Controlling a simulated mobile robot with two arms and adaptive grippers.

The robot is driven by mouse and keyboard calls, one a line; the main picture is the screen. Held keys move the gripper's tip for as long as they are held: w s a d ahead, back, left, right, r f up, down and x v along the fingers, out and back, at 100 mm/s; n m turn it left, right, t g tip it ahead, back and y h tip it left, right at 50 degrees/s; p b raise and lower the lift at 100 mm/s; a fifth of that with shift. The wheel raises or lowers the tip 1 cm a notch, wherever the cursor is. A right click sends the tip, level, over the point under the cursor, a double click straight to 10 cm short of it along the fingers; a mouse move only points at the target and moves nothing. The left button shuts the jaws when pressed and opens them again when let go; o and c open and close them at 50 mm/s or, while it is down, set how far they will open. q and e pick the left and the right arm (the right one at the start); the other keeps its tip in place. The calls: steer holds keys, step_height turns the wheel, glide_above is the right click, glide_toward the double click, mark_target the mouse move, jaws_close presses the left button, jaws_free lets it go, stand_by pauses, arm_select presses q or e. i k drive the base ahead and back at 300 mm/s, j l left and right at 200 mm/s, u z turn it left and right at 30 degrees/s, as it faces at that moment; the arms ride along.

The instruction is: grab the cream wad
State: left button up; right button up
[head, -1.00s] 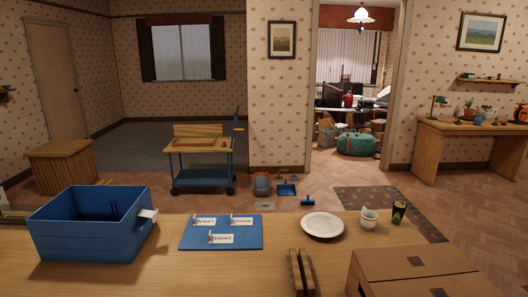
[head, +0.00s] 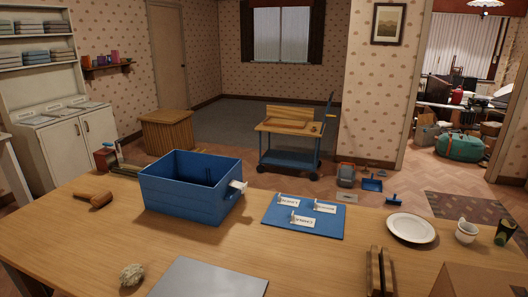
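A small crumpled, cream-grey wad (head: 132,275) lies on the near left part of the wooden table (head: 60,235), close to the bottom of the head view. It lies apart from the flat grey panel (head: 210,278) to its right. Neither of my grippers shows in the head view.
A blue crate (head: 190,202) stands behind the wad, with a wooden mallet (head: 95,199) to its left. A blue mat (head: 335,229) with white labels, a white plate (head: 410,228), a white cup (head: 466,232) and an upright wooden holder (head: 380,270) are further right.

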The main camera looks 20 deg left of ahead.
mark_target(131, 275)
steer(key=u, duration=0.4)
steer(key=j+u, duration=0.15)
steer(key=u, duration=0.6)
steer(key=j+u, duration=0.1)
steer(key=u, duration=0.3)
